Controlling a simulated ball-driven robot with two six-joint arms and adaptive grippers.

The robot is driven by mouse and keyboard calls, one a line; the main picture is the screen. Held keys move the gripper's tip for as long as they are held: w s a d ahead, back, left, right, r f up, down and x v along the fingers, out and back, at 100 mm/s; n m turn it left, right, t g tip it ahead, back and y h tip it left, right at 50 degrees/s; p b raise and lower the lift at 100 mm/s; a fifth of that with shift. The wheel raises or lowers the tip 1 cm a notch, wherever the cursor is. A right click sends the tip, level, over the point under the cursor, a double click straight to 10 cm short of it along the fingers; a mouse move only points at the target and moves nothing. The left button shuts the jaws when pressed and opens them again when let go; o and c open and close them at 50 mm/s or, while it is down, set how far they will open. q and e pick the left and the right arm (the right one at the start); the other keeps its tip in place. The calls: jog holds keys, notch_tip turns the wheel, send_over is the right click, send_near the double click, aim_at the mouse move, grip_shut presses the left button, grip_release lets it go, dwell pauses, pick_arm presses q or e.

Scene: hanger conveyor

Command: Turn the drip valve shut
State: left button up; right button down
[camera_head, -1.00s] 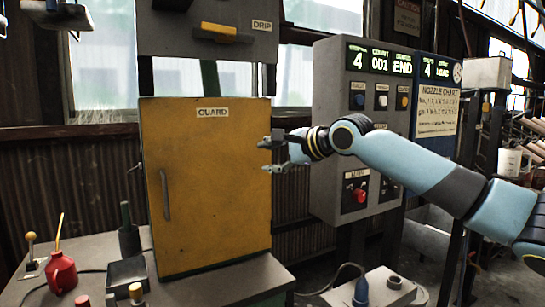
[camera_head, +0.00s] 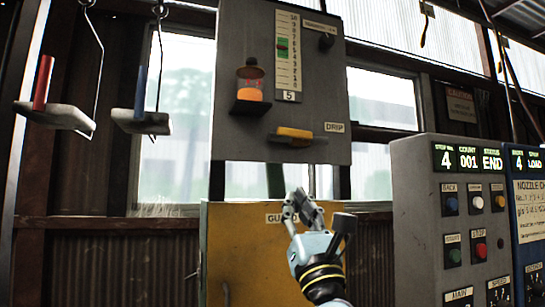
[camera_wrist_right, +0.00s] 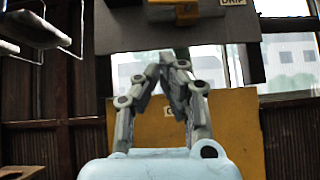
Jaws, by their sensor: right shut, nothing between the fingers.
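The drip valve (camera_head: 294,133) has a yellow lever lying nearly level on the lower part of a grey panel (camera_head: 230,60), left of a DRIP label. The lever also shows at the top of the right wrist view (camera_wrist_right: 187,14), cut by the frame edge. My right gripper (camera_head: 297,194) is below the valve, in front of the yellow guard's top edge, pointing up. It is apart from the lever. In the right wrist view its fingertips (camera_wrist_right: 174,62) meet with nothing between them. My left gripper does not show.
The yellow guard door (camera_head: 240,255) stands below the panel. A control box (camera_head: 425,190) with buttons stands at the right, its display reading END. Hanging trays (camera_head: 50,114) with a red and a blue rod are at the left. An orange-lit jar (camera_head: 250,85) sits on the panel.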

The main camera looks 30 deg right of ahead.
aim_at(293, 134)
jog(key=p+x, duration=0.2)
jog(key=x, duration=0.2)
jog(key=s+r+p+x, duration=0.1)
jog(key=p+x, duration=0.2)
jog(key=x, duration=0.1)
jog(key=p+x, duration=0.2)
jog(key=x, duration=0.2)
jog(key=shift+s+a+r+p, duration=0.15)
jog(key=shift+s+r+p, duration=0.05)
jog(key=shift+s+p, duration=0.1)
jog(key=shift+r, duration=0.2)
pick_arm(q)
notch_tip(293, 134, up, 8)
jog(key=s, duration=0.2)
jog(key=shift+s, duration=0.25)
